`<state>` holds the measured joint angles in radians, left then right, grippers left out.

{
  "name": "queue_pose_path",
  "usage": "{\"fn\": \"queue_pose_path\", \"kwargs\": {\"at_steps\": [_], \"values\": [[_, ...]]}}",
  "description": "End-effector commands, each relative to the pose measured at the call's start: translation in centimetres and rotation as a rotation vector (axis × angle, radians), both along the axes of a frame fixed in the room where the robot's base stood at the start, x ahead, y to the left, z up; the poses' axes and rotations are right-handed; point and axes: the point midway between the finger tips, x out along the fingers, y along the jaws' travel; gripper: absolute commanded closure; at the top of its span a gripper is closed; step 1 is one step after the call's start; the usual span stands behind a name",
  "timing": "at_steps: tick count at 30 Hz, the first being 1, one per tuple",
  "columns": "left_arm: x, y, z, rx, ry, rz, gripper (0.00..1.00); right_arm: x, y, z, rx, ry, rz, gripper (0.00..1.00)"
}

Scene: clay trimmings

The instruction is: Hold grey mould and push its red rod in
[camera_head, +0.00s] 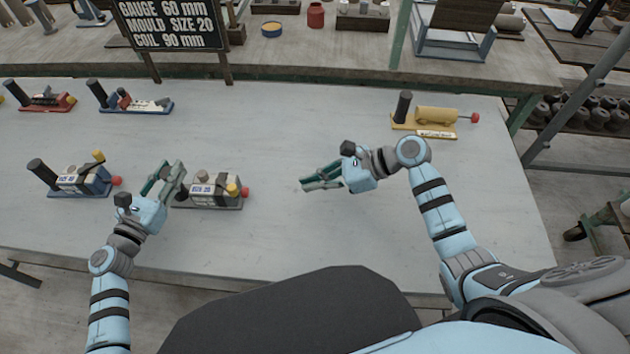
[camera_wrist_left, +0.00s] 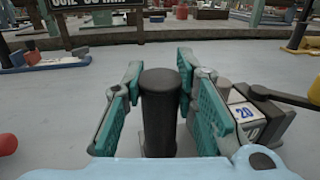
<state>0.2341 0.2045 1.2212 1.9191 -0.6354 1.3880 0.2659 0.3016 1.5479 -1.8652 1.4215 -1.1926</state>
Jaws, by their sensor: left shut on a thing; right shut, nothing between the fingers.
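The grey mould (camera_head: 215,193), labelled SIZE 20, lies on the near table, with a yellow knob on it. Its red rod tip (camera_head: 245,191) sticks out at the right end. My left gripper (camera_head: 171,179) is at the mould's left end, shut on its upright black handle (camera_wrist_left: 160,105). The fingers stand on both sides of the handle in the left wrist view, where the mould body (camera_wrist_left: 262,115) shows to the right. My right gripper (camera_head: 304,186) is shut and empty, to the right of the red tip and apart from it.
A blue mould (camera_head: 80,182) stands left of my left gripper. Red (camera_head: 45,102) and blue (camera_head: 140,104) moulds lie further back, and a yellow mould (camera_head: 432,118) lies at back right. A sign (camera_head: 172,22) stands behind. The table (camera_head: 310,120) is clear around my right gripper.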

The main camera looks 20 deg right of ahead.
Motion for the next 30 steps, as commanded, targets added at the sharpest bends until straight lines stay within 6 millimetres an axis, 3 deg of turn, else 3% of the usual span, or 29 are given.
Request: {"fn": "queue_pose_path", "kwargs": {"at_steps": [13,14,17,26,30], "values": [[0.0,0.0,-0.1,0.001,0.0,0.0,1.0,-0.1,-0.4,0.2,0.0,-0.001,0.0,1.0],[0.0,0.0,-0.1,0.001,0.0,0.0,0.69,-0.1,-0.4,0.2,0.0,-0.001,0.0,1.0],[0.0,0.0,0.0,0.001,0.0,0.0,0.53,-0.1,-0.4,0.2,0.0,-0.001,0.0,1.0],[0.0,0.0,0.0,0.001,-0.001,0.0,0.5,-0.1,-0.4,0.2,0.0,-0.001,0.0,1.0],[-1.3,0.9,-0.1,0.003,0.001,0.001,0.5,-0.1,-0.4,0.2,0.0,-0.001,0.0,1.0]]}}
